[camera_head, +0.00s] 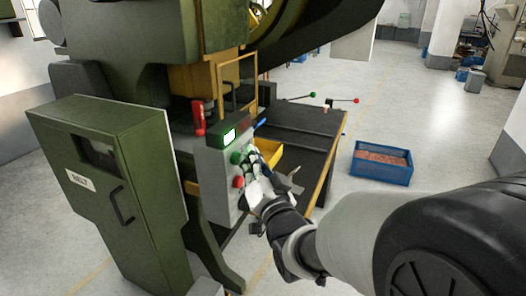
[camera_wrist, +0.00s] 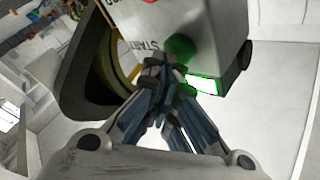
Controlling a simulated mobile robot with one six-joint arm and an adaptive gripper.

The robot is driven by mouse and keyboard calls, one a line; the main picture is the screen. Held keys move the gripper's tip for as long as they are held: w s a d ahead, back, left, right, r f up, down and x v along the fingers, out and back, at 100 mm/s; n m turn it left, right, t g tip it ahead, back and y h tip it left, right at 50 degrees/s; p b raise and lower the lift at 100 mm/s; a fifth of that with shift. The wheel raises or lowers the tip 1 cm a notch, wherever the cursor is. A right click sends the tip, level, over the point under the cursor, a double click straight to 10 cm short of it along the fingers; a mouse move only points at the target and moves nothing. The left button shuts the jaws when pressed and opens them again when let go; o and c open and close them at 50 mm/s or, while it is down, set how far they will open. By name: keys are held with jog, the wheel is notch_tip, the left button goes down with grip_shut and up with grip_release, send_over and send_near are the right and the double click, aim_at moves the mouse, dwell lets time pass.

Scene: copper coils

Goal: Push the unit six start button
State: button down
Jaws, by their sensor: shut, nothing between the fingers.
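A grey control box (camera_head: 212,165) stands on the front of a green machine. It carries a green button (camera_head: 236,157), with a red button (camera_head: 238,182) below it. A lit white display with a green frame (camera_head: 229,136) sits above them. In the wrist view the green button (camera_wrist: 180,46) is beside the upside-down word START, near the lit display (camera_wrist: 203,84). My gripper (camera_head: 250,162) is shut and empty, its fingertips (camera_wrist: 163,63) right by the green button. I cannot tell whether they touch it. No unit number is readable.
A green cabinet (camera_head: 105,180) marked NELT stands left of the box. A dark worktable (camera_head: 300,122) with a yellow bin (camera_head: 292,157) is behind my gripper. A blue crate of copper-coloured pieces (camera_head: 382,178) stands on the floor at right. Open floor (camera_head: 430,130) lies beyond.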

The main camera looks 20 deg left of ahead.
jog(key=shift+d+b, duration=0.3)
jog(key=shift+d, duration=0.4)
jog(key=shift+s+d+b, duration=0.15)
jog(key=shift+d+b, duration=0.2)
jog(key=shift+d, duration=0.95)
jog(key=shift+s+d+b, duration=0.1)
jog(key=shift+d+b, duration=0.25)
jog(key=shift+d, duration=0.9)
jog(key=s+d+f+m+g+h, duration=0.15)
jog(key=d+h, duration=0.35)
jog(key=d, duration=0.5)
jog(key=s+d+f+n+g+h, duration=0.1)
jog(key=s+d+f+h, duration=0.3)
jog(key=d, duration=0.6)
jog(key=s+d+f+g+h, duration=0.1)
jog(key=s+d+f+g, duration=0.1)
jog(key=s, duration=0.5)
jog(key=s+d+f+g+h, duration=0.1)
jog(key=s+d+f+g, duration=0.1)
jog(key=s, duration=0.5)
jog(key=s+d+f+g+h, duration=0.1)
jog(key=s+d+f+g, duration=0.1)
jog(key=s+d+g, duration=0.2)
jog(key=s+d, duration=0.1)
jog(key=s, duration=0.2)
jog(key=shift+s+d+h, duration=0.2)
jog(key=shift+h, duration=0.1)
